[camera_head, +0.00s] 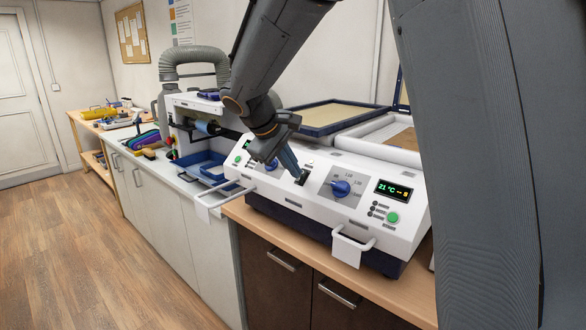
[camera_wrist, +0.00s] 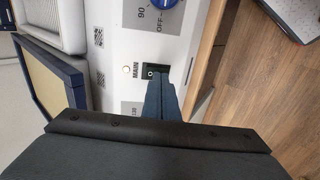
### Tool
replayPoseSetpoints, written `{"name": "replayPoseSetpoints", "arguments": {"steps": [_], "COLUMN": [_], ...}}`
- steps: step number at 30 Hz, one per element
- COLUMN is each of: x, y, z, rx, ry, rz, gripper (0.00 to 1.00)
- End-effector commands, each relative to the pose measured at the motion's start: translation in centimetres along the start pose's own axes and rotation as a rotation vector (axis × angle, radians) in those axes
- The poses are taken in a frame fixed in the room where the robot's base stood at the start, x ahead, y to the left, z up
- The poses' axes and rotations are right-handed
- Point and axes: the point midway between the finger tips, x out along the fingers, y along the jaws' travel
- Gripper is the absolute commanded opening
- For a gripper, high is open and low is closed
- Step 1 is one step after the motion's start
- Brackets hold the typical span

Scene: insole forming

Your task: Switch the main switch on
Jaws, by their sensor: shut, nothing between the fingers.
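The main switch is a small black rocker (camera_head: 303,180) on the sloped white front panel of the machine. In the wrist view the switch (camera_wrist: 152,69) sits beside the printed word MAIN, with a small round pale lamp (camera_wrist: 126,70) past the word. My gripper (camera_head: 296,174) reaches down to the panel with its fingers shut and empty. In the wrist view the fingertips (camera_wrist: 159,78) are right at the switch and cover part of it. I cannot tell whether they touch it, nor which way the rocker is tipped.
A blue dial (camera_head: 341,188), a lit display (camera_head: 394,190) reading 21 °C and a green button (camera_head: 393,217) are right of the switch. White handles (camera_head: 352,245) stick out in front. A blue-framed tray (camera_head: 325,116) lies behind. The floor (camera_head: 70,250) at left is clear.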

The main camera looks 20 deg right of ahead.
Motion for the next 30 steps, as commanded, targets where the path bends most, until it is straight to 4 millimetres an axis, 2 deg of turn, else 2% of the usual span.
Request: {"name": "replayPoseSetpoints", "arguments": {"steps": [5, 9, 21, 25, 30], "x": [-1.8, -4.3, -11.5, -12.7, -13.2], "y": [-0.1, -0.3, -2.6, -2.8, -2.9], "z": [-0.1, -0.2, -0.4, -0.3, -0.3], "rx": [0.002, 0.007, 0.003, 0.005, 0.006], "ry": [0.000, -0.002, 0.000, -0.001, -0.004], "rz": [0.000, 0.001, 0.001, 0.000, 0.000], "gripper": [0.00, 0.00, 0.00, 0.00, 0.00]}}
